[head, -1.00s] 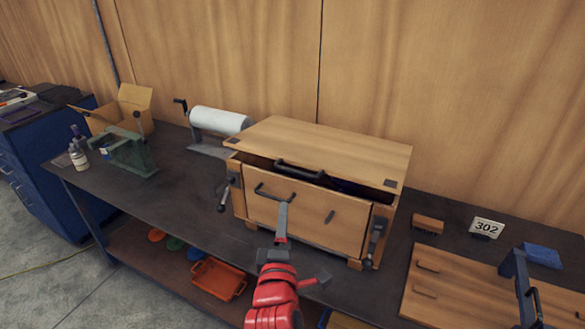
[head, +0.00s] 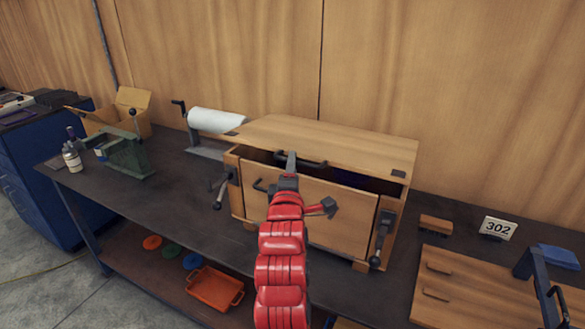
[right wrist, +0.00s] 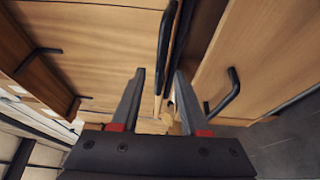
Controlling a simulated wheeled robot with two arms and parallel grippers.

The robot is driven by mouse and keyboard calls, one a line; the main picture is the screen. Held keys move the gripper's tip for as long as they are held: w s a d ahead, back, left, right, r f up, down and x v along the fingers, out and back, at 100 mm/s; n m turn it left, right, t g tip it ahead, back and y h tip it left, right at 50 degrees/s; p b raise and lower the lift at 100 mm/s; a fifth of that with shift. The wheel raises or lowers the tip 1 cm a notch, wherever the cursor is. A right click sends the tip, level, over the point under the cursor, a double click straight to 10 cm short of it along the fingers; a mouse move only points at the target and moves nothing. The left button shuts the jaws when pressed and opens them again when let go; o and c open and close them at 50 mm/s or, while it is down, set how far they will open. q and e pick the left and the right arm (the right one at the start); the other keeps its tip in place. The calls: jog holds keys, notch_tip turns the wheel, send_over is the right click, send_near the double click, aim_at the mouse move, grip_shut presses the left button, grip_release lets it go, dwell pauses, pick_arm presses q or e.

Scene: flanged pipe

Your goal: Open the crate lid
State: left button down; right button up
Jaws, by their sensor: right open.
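The wooden crate (head: 325,210) stands on the bench. Its flat lid (head: 330,140) lies over the top, with a dark gap under its front edge. A black handle (head: 312,163) is on the lid's front; in the right wrist view the dark handle (right wrist: 166,45) lies between the fingertips. My right gripper (head: 291,160) is at this handle, partly covering it; its jaws (right wrist: 160,74) are open, one finger on each side in the picture. I cannot tell whether they touch. My left gripper is not in view.
A lower handle (right wrist: 231,92) sits on the crate's front panel. Side latches (head: 382,235) flank the front. A white roll (head: 215,120) stands behind left. A brush (head: 435,224), a 302 sign (head: 498,228) and a wooden board (head: 465,290) are at right. The wall is close behind.

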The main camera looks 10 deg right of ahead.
jog(key=shift+b+x, duration=0.35)
jog(key=shift+x, duration=1)
jog(key=shift+c, duration=0.3)
grip_shut()
